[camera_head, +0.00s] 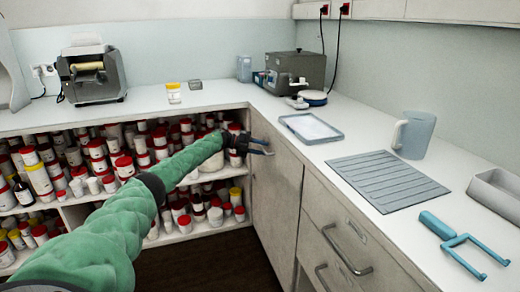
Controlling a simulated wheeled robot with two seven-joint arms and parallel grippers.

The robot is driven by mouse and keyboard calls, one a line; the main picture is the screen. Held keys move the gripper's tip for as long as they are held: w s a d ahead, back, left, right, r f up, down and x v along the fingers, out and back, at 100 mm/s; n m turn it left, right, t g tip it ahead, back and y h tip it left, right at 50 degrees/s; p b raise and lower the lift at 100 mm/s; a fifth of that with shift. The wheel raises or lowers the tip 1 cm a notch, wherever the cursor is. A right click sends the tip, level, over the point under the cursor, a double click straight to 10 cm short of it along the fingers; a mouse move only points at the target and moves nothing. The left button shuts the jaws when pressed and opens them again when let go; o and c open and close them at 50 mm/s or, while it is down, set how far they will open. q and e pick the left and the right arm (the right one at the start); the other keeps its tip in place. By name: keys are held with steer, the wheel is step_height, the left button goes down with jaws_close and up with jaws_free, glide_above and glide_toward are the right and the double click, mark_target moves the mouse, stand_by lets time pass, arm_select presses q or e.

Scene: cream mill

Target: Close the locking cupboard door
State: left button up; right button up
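The cupboard door (275,183) is a pale grey-beige panel under the right-hand counter, at the inner corner beside the open shelves. It stands roughly in line with the drawer fronts; I cannot tell whether it is fully shut. My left arm, in a green sleeve, reaches in from the lower left across the shelves. My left gripper (264,147) is at the door's upper left part, its two thin fingers apart and nothing seen between them. I cannot tell whether they touch the door. The lock and any handle are not clearly visible. My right gripper is not in view.
Open shelves (188,238) hold many jars with red, white and yellow lids. Drawers with a bar handle (346,251) lie right of the door. The counter carries a tray (311,128), a jug (413,135), a ribbed mat (386,180) and a blue forked tool (462,240). Dark floor lies below.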

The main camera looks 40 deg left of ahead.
arm_select(q)
steer(key=v, duration=0.8)
steer(key=shift+s, duration=0.1)
stand_by(0.5)
